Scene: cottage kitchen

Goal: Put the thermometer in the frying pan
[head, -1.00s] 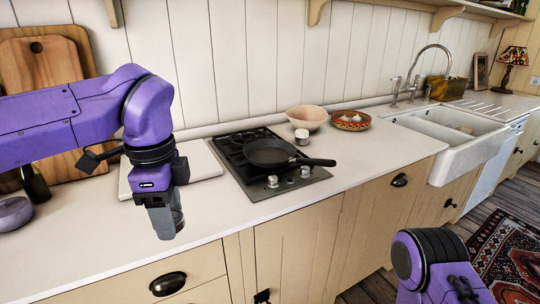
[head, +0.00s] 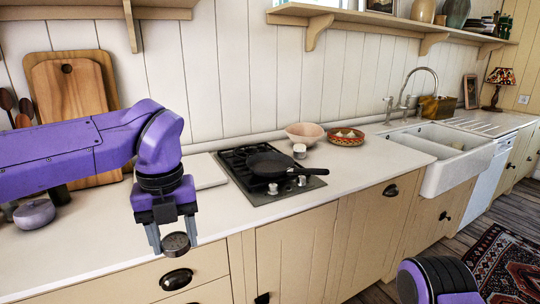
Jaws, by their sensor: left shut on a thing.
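My left gripper (head: 173,236) is shut on a small round, dark grey-brown thing with a metal rim, which I take to be the thermometer (head: 177,244). It is held between the fingertips, in front of the counter's front edge and above a drawer handle. The black frying pan (head: 268,164) sits on the hob to the right of and beyond the gripper, its handle pointing right. The pan looks empty, and the gripper is well apart from it. Only a purple and black part of my right arm shows at the bottom right; its gripper is out of view.
The black hob (head: 238,172) has knobs and a small whitish pot (head: 299,151) at its right. A pink bowl (head: 304,133) and a patterned dish (head: 345,138) stand behind. A white board (head: 205,171) lies left of the hob. The counter (head: 375,165) right of the hob is clear.

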